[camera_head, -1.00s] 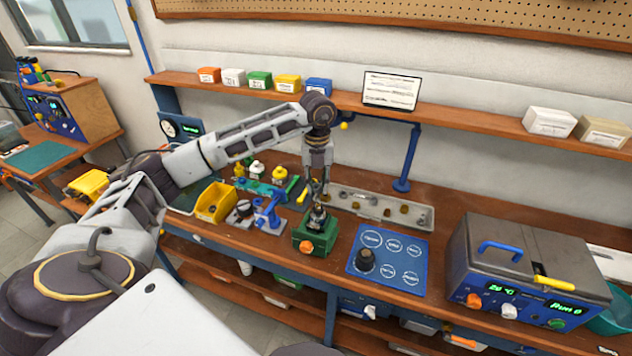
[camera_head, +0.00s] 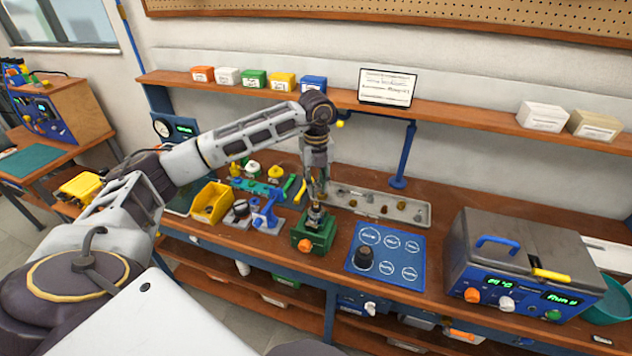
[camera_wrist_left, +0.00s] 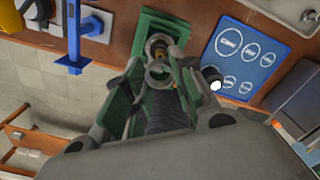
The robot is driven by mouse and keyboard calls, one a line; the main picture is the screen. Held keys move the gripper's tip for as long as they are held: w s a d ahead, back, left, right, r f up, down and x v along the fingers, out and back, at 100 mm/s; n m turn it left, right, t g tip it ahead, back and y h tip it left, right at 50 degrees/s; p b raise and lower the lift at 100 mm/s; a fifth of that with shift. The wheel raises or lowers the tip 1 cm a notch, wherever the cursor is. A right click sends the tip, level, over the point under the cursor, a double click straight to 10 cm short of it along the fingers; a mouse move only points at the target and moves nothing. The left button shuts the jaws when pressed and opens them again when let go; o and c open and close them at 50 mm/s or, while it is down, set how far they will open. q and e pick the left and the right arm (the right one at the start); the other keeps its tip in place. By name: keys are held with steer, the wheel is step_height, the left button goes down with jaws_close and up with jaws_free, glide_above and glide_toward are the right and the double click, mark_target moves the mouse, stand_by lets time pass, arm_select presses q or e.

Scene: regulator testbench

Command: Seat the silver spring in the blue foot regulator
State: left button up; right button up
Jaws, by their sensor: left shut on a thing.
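The green vise (camera_head: 313,236) stands on the bench and holds a small dark metal body, seemingly the regulator. In the left wrist view, a round brass-coloured opening (camera_wrist_left: 157,45) shows on this body; no blue foot can be made out. My left gripper (camera_head: 316,198) points down right above the vise. In the wrist view my left gripper (camera_wrist_left: 158,75) is shut on a small pale ring-shaped end, seemingly the silver spring (camera_wrist_left: 160,75). The ring is close to the opening; whether they touch I cannot tell. My right gripper is out of view.
A blue mat (camera_head: 402,281) with printed circles and a dark knob-like part (camera_head: 364,258) lies right of the vise. A blue stand (camera_head: 267,215) and a yellow bin (camera_head: 212,202) are left. A metal tray (camera_head: 412,209) is behind; a large grey-blue machine (camera_head: 520,262) stands right.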

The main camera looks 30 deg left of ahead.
mark_target(316, 202)
arm_select(q)
steer(key=shift+f, duration=0.2)
stand_by(0.3)
steer(key=shift+f+b, duration=1.2)
steer(key=shift+f, duration=0.7)
steer(key=shift+f+b, duration=1)
steer(key=shift+f, duration=0.25)
stand_by(2.3)
steer(key=o, duration=0.9)
steer(key=shift+o, duration=0.7)
steer(key=o, duration=0.4)
